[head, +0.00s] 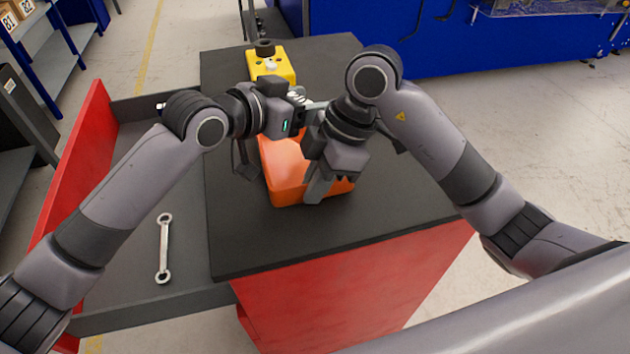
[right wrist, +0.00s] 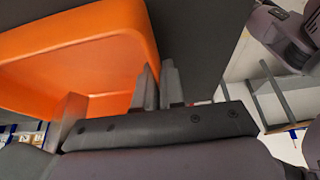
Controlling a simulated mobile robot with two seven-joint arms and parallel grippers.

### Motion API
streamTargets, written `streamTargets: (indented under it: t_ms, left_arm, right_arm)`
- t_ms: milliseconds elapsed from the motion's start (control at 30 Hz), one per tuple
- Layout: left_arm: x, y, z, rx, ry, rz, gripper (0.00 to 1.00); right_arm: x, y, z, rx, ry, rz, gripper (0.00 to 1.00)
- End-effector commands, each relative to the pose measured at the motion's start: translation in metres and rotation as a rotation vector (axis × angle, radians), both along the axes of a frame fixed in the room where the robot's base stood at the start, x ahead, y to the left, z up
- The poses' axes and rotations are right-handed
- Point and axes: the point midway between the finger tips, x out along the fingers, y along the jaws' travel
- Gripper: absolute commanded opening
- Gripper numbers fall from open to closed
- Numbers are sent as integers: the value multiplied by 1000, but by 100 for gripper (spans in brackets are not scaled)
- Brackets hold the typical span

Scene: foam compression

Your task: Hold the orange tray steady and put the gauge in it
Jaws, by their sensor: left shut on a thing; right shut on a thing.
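The orange tray (head: 285,185) lies on the dark worktop, partly hidden behind my right gripper (head: 325,184). In the right wrist view the tray (right wrist: 75,60) looks empty in the part that shows. My right gripper's fingers (right wrist: 159,85) are shut on the tray's wall, one on each side of it. My left gripper (head: 308,105) is above the far end of the tray, shut on a small pale thing that I take for the gauge (head: 297,97). The gauge is mostly hidden by the gripper and the right arm.
A yellow block (head: 283,65) with a black knob stands behind the tray. A wrench (head: 164,247) lies in the open red-fronted drawer (head: 85,160) at left. The worktop (head: 235,235) is clear in front and at right. My arms are close together over the tray.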

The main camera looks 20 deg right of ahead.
Motion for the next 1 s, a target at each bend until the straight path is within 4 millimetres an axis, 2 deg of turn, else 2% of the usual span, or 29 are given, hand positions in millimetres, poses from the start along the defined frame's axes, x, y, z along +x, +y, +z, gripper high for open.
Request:
streamTargets:
  t_ms: [267, 300, 367, 1000]
  left_arm:
    - [0, 0, 1, -4, -3, 0, 7]
    - [0, 0, 1, -4, -3, 0, 71]
    - [0, 0, 1, -4, -2, 0, 87]
    - [-6, -4, -3, 0, 9, -12, 87]
  right_arm:
    - [0, 0, 1, 1, -2, -1, 0]
    - [0, 0, 1, 1, -2, -1, 0]
    - [0, 0, 1, 1, -2, -1, 0]
    - [2, 1, 1, 5, -5, -5, 0]
